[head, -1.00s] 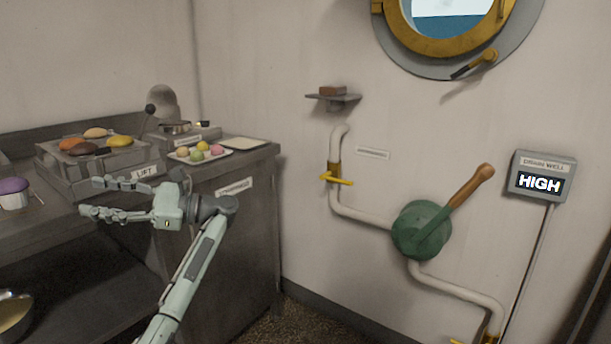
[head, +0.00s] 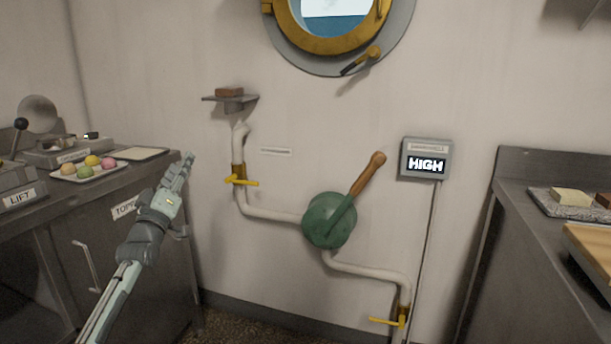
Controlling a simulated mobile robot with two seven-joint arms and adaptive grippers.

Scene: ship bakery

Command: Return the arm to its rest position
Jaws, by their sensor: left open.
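My left arm comes in from the lower left of the head view. Its gripper (head: 180,171) points up and away, in front of the right end of the left counter. It is seen nearly edge-on, with its fingers overlapping in the picture. It is open and I see nothing held in it. My right gripper is not in view.
The left counter (head: 128,178) bears a tray of coloured round pieces (head: 88,170) and a pale flat tray (head: 140,153). A green pump (head: 328,222) with a wooden handle (head: 368,174), yellow valve handles (head: 241,181) and a HIGH display (head: 426,163) are on the wall. Right counter (head: 520,240).

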